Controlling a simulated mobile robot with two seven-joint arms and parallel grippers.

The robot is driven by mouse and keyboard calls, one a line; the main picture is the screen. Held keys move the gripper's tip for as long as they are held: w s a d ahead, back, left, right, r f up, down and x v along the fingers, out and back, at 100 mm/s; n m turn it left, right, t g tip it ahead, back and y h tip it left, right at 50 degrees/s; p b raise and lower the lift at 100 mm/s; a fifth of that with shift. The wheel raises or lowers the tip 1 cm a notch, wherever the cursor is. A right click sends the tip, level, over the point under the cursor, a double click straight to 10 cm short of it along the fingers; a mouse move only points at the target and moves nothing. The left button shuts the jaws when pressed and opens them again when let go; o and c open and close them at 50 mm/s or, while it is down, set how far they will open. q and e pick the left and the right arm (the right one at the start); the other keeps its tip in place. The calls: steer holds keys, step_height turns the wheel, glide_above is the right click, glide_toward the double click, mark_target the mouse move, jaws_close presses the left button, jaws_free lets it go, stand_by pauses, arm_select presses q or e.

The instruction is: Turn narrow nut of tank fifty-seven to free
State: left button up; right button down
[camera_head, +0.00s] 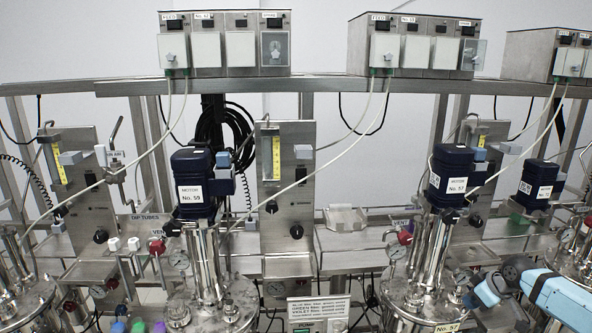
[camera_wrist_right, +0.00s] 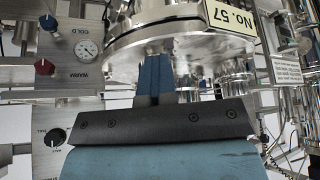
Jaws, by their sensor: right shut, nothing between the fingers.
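Tank fifty-seven (camera_head: 418,297) is a shiny steel vessel at the lower right of the head view, under a dark blue motor (camera_head: 447,177) marked No. 57. My right gripper (camera_head: 473,298) comes in from the right beside the tank top. In the right wrist view its blue fingers (camera_wrist_right: 153,78) are together and empty, in front of the tank's rounded steel side (camera_wrist_right: 165,45). I cannot make out the narrow nut. My left gripper is not in view.
Another tank (camera_head: 210,300) with motor No. 59 (camera_head: 194,183) stands to the left. A further motor (camera_head: 536,184) stands at the right. A panel with a gauge (camera_wrist_right: 87,50) and red knob (camera_wrist_right: 45,67) is at the left in the wrist view. Hoses and pipes crowd the tank tops.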

steer(key=shift+w+d+p, duration=0.25)
steer(key=shift+d+p, duration=0.25)
steer(key=shift+p, duration=0.05)
steer(key=shift+w+d+f, duration=0.1)
steer(key=shift+w+d, duration=0.25)
steer(key=shift+d+p, duration=0.3)
steer(key=shift+p, duration=0.4)
step_height(320, 180, up, 6)
steer(key=p, duration=0.4)
steer(key=shift+p, duration=0.4)
